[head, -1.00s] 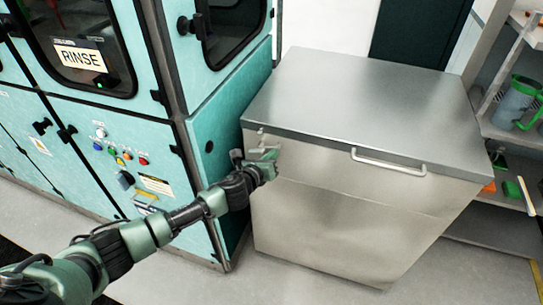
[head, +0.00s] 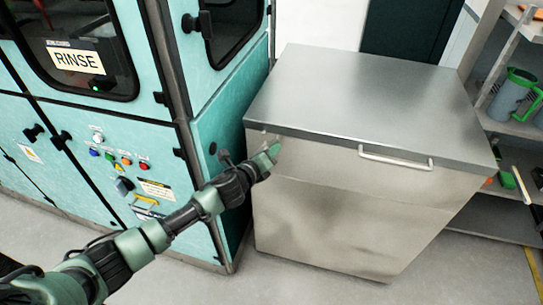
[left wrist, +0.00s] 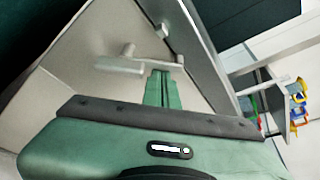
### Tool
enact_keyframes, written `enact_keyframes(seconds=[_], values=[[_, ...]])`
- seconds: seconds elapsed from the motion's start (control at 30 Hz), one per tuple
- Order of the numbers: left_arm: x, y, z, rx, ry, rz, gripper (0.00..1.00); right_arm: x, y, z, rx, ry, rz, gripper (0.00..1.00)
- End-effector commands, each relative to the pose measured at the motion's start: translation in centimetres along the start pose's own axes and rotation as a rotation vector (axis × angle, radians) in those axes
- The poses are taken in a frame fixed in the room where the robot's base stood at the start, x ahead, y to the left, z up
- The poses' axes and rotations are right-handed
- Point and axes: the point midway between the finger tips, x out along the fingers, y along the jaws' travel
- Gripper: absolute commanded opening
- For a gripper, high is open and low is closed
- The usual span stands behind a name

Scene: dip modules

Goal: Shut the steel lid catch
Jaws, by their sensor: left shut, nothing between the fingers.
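The steel lid catch (left wrist: 120,66) is on the front of a steel chest (head: 350,215), near its upper left corner. In the left wrist view it is a pale lever on a short post, lying across the front panel. A small stub (left wrist: 163,30) sits near the lid edge above it. My left gripper (head: 273,151) is at the catch, its green fingers shut and empty. In the left wrist view the fingertips (left wrist: 160,75) overlap or sit just beside the lever's right part; contact is unclear. In the head view my gripper largely hides the catch. The lid (head: 370,95) is down.
A bar handle (head: 395,160) projects from the chest front, right of my gripper. A teal machine with a RINSE sign (head: 76,59) stands close on the left. Shelves with jugs (head: 512,95) stand right. The floor in front is clear.

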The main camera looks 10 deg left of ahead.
Motion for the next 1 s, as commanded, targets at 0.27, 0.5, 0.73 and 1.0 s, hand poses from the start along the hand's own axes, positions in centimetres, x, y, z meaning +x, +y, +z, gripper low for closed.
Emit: enact_keyframes(seconds=[0.27, 0.5, 0.73, 1.0], values=[[-0.4, 0.1, 1.1, -0.248, -0.001, -0.088, 0.0, 1.5, 1.3, 0.4, -0.006, -0.003, 0.015, 0.59], [-0.8, 0.1, 2.2, -0.435, -0.001, -0.153, 0.0, 2.4, 1.9, 0.6, -0.006, -0.005, 0.022, 0.59], [-1.0, 0.1, 2.9, -0.524, 0.0, -0.185, 0.0, 2.6, 1.8, 0.6, -0.006, -0.005, 0.02, 0.59], [-1.1, 0.3, 3.3, -0.522, 0.0, -0.184, 0.0, 2.8, 0.8, 0.4, -0.001, -0.002, 0.01, 0.59]])
